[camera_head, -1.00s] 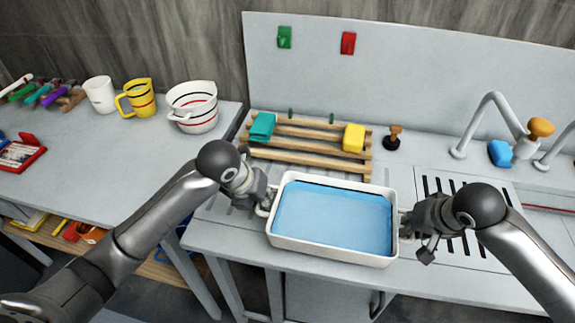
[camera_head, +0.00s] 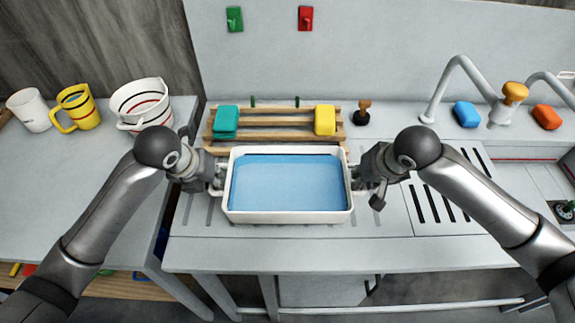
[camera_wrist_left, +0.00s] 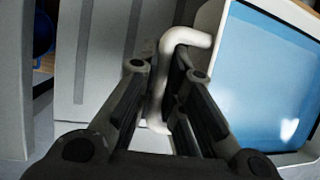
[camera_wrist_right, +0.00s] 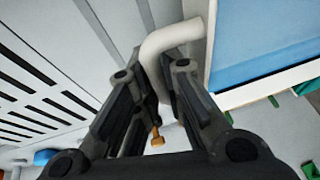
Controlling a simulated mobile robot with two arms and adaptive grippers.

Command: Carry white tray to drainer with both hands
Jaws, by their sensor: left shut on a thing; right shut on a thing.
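The white tray (camera_head: 288,217) has a blue inside that looks like water and sits level between my two grippers. My left gripper (camera_head: 212,183) is shut on the tray's left handle, a white bent bar (camera_wrist_left: 183,38) in the left wrist view. My right gripper (camera_head: 359,180) is shut on the right handle (camera_wrist_right: 172,38), seen in the right wrist view. The drainer, a wooden slatted rack (camera_head: 270,132), lies just behind the tray, which hides its front part. I cannot tell how high the tray is above the counter.
A teal sponge (camera_head: 226,120) and a yellow sponge (camera_head: 324,120) rest on the rack. A wooden-handled stopper (camera_head: 361,112) stands right of it. Faucets (camera_head: 447,90) and a slotted panel (camera_head: 440,203) are at right. Mugs and a striped pot (camera_head: 140,103) stand on the left table.

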